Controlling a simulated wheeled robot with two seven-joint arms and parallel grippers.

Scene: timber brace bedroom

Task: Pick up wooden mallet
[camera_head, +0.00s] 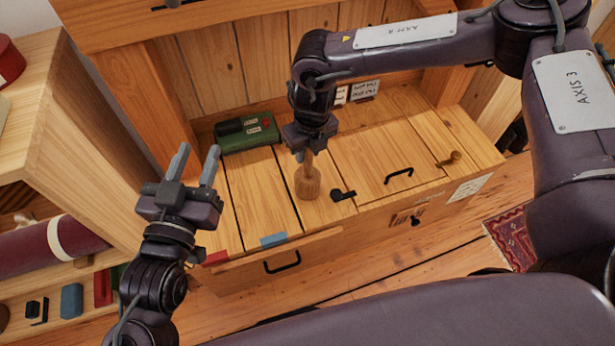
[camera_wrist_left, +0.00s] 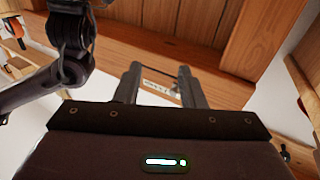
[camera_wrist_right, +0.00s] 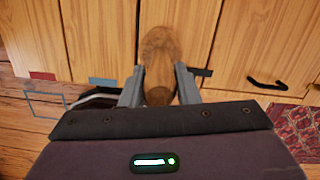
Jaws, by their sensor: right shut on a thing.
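The wooden mallet (camera_head: 308,182) stands in the head view with its turned head low, at the wooden bench top, and its thin handle up. My right gripper (camera_head: 308,150) is above it, pointing down, with its fingers shut on the handle. In the right wrist view the mallet (camera_wrist_right: 159,60) shows between the two fingers of the right gripper (camera_wrist_right: 159,92). I cannot tell whether the mallet touches the bench. My left gripper (camera_head: 196,165) is open and empty, raised at the left. Its spread fingers (camera_wrist_left: 160,85) also show in the left wrist view.
The wooden bench (camera_head: 262,195) has black handles and latches. A green box (camera_head: 247,133) lies at its back left. Red and blue tags (camera_head: 273,240) sit at its front edge. A wooden shelf (camera_head: 80,130) stands at the left. A patterned rug (camera_head: 508,238) lies at the right.

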